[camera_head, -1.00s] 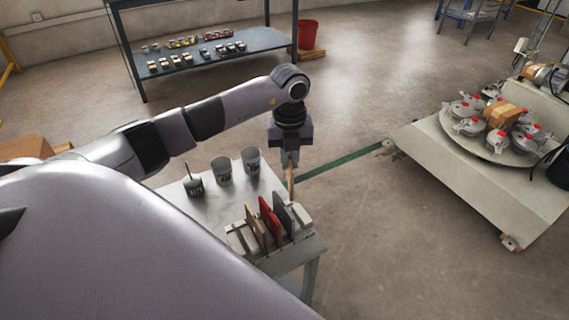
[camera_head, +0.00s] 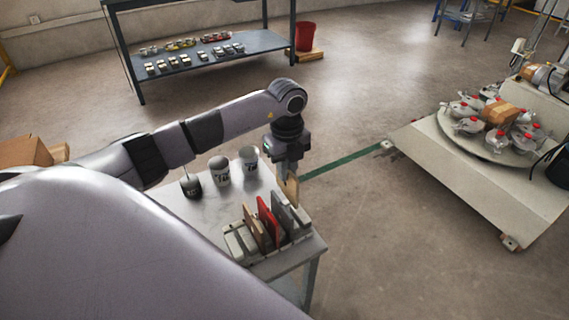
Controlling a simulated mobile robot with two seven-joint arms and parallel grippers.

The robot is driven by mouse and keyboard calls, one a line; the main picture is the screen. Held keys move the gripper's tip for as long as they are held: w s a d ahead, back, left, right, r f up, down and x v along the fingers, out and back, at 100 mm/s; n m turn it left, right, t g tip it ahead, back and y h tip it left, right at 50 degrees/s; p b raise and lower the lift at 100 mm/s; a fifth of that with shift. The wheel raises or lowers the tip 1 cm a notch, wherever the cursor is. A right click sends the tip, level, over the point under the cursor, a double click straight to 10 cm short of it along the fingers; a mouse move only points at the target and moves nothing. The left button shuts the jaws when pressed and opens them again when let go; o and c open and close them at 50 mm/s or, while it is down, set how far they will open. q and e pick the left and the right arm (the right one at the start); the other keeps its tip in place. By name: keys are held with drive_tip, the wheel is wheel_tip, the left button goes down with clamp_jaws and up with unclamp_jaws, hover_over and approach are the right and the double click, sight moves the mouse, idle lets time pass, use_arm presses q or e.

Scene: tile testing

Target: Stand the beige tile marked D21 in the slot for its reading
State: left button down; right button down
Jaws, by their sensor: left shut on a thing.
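My left gripper (camera_head: 286,175) points down above the far right part of the small table and is shut on a beige tile (camera_head: 292,188). The tile hangs upright below the fingers, just behind the slotted rack (camera_head: 236,242). Its marking is too small to read. The rack holds a brown tile (camera_head: 254,228), a red tile (camera_head: 267,219) and a grey tile (camera_head: 285,221), all standing on edge. The held tile partly overlaps the grey tile's far side in the picture; I cannot tell whether they touch. My right gripper is not in view.
Three cups stand on the table (camera_head: 208,210) behind the rack: a dark one (camera_head: 192,187) with a stick, a grey one (camera_head: 220,172) and a lighter one (camera_head: 249,160). A shelf (camera_head: 215,50) with small items is at the back. A machine with a round plate (camera_head: 490,142) stands right.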

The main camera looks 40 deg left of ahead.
sight(295, 207)
use_arm(q)
drive_tip(key=shift+s+d+f+b, duration=0.35)
drive_tip(key=shift+d+f, duration=0.4)
drive_tip(key=shift+d, duration=0.15)
drive_tip(key=shift+s+d+f+b, duration=0.35)
drive_tip(key=shift+d+f, duration=0.35)
drive_tip(key=shift+d, duration=0.15)
drive_tip(key=shift+s+d+p, duration=0.1)
drive_tip(key=shift+d+p, duration=0.05)
drive_tip(key=shift+p, duration=0.15)
drive_tip(key=shift+f, duration=0.15)
drive_tip(key=shift+f+b, duration=0.9)
drive_tip(key=shift+f, duration=0.5)
drive_tip(key=shift+f, duration=0.1)
drive_tip(key=c, duration=1.1)
unclamp_jaws()
drive_tip(key=shift+o, duration=0.2)
